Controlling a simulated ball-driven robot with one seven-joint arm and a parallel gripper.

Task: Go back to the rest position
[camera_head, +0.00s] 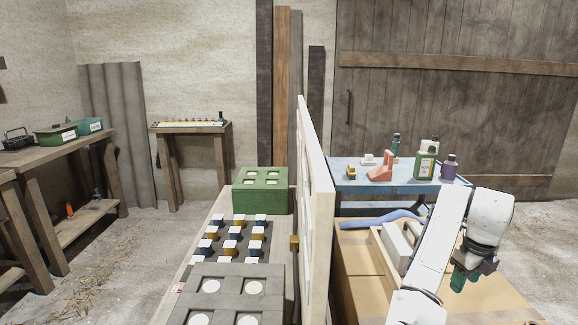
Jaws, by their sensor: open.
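My gripper (470,267) is at the lower right of the head camera view, at the end of my white arm. It is open and hangs over the cardboard-coloured surface on the right side of the upright pale panel. Its dark fingers are small and partly hidden by the arm. A small green item (458,283) shows just below it; I cannot tell whether they touch.
A pale upright panel (316,190) divides the bench with blocks (229,238) and the green box (262,192) from my arm's side. A blue table (352,190) with bottles (426,160) stands behind my arm. A wooden tray (385,252) lies left of it. Open floor (130,260) is at left.

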